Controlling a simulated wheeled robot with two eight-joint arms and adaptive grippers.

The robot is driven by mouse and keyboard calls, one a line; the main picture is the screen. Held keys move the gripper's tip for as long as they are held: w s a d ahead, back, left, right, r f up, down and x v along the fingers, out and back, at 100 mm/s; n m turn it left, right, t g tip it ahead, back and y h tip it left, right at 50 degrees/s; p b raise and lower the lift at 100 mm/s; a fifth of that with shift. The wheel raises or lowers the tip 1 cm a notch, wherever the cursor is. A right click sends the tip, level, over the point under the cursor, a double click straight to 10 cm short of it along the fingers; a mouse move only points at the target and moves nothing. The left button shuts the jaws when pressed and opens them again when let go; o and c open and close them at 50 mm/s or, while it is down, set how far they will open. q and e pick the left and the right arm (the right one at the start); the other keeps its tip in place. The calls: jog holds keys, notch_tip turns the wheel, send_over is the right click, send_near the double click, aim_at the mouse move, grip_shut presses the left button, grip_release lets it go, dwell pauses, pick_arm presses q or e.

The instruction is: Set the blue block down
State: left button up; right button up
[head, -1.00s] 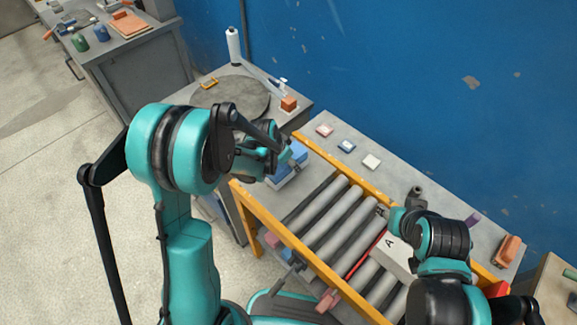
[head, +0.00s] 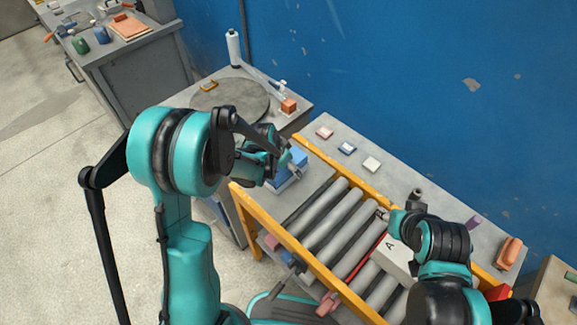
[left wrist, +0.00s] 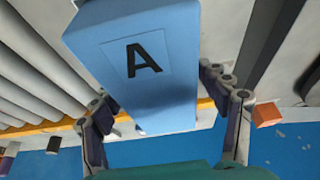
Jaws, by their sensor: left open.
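The blue block (left wrist: 150,75) carries a black letter A on a pale label and fills the middle of the left wrist view. My left gripper (left wrist: 165,98) has its fingers spread, one on each side of the block, with gaps visible beside it. In the head view the blue block (head: 298,157) is at the left end of the roller table, partly hidden by my left gripper (head: 290,172). Its underside is hidden, so its contact with the surface cannot be seen. My right gripper (head: 384,214) is by the rollers; its fingers are too small to judge.
A white block (head: 397,258) marked A lies on the rollers (head: 335,222) near my right arm. Yellow rails (head: 345,170) edge the rollers. Several small tiles (head: 371,164) lie on the back ledge. A round plate (head: 230,103) and an orange block (head: 289,105) are behind.

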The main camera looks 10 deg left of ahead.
pick_arm(q)
jog(key=p+v, duration=0.3)
jog(key=v, duration=0.7)
jog(key=shift+s+a+r, duration=0.1)
jog(key=shift+s+r, duration=0.05)
jog(key=shift+r, duration=0.05)
jog(key=shift+s+a+r, duration=0.15)
jog(key=shift+s+r, duration=0.15)
jog(key=shift+r, duration=0.3)
jog(key=s+a+r+n+t+y, duration=0.1)
jog(key=s+r+n, duration=0.2)
jog(key=s+r, duration=0.2)
jog(key=s+a+r+n+t+y, duration=0.1)
jog(key=s+r, duration=0.4)
jog(key=s, duration=0.7)
jog(key=a+n+t, duration=0.1)
jog(key=n, duration=0.1)
jog(key=shift+s+a+r+n+t, duration=0.25)
jog(key=shift+a+r+n+t, duration=0.05)
jog(key=shift+a+n, duration=0.1)
jog(key=shift+f+b, duration=0.95)
jog(key=shift+f, duration=0.25)
